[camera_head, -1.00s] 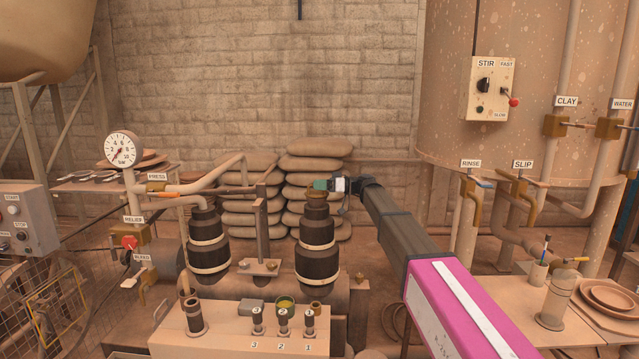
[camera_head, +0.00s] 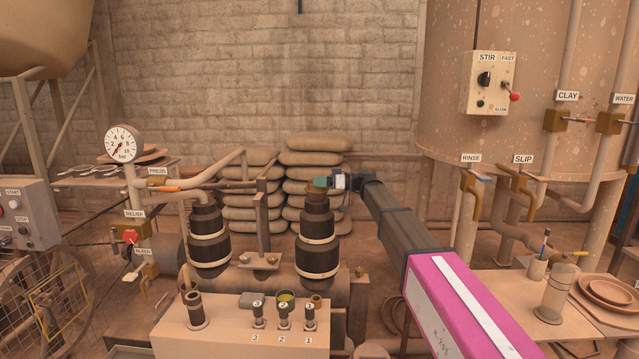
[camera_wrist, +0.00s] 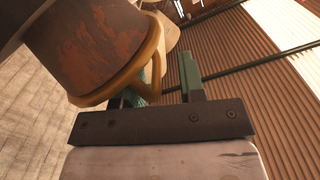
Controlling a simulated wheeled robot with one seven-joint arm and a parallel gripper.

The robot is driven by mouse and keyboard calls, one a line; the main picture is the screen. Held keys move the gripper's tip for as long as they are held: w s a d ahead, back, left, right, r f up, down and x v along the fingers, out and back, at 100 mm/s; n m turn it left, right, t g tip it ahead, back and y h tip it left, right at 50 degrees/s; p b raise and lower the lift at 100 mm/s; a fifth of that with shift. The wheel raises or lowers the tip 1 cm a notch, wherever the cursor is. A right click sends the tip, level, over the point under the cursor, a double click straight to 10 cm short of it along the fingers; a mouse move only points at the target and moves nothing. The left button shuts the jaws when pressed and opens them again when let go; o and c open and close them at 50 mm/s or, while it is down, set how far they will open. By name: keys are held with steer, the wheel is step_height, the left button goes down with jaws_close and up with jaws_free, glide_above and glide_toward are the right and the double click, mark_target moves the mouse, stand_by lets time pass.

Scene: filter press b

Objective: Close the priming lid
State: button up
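The right pump (camera_head: 316,235) is a black cylinder with cream bands. A brown, brass-rimmed fitting (camera_head: 316,189), apparently the priming cup with its lid, sits on its top. In the wrist view a rusty round body (camera_wrist: 95,45) with a brass rim and brass loop (camera_wrist: 143,76) fills the upper left. I cannot tell whether this is the lid or the cup. My gripper (camera_head: 328,182) is at the pump's top from the right. Its green fingers (camera_wrist: 168,78) stand apart, the left one partly hidden behind the brass loop. The gripper looks open.
A second banded black pump (camera_head: 208,240) stands to the left. A bracket post (camera_head: 262,215) rises between the pumps. Stacked sacks (camera_head: 314,158) are behind. A bench (camera_head: 235,330) with numbered fittings is in front. A large tank (camera_head: 530,90) is at the right.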

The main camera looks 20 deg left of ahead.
steer(key=shift+w, duration=0.15)
steer(key=shift+w+d, duration=0.1)
steer(key=shift+d, duration=0.2)
steer(key=v, duration=1)
steer(key=shift+d, duration=0.1)
steer(key=shift+s, duration=0.3)
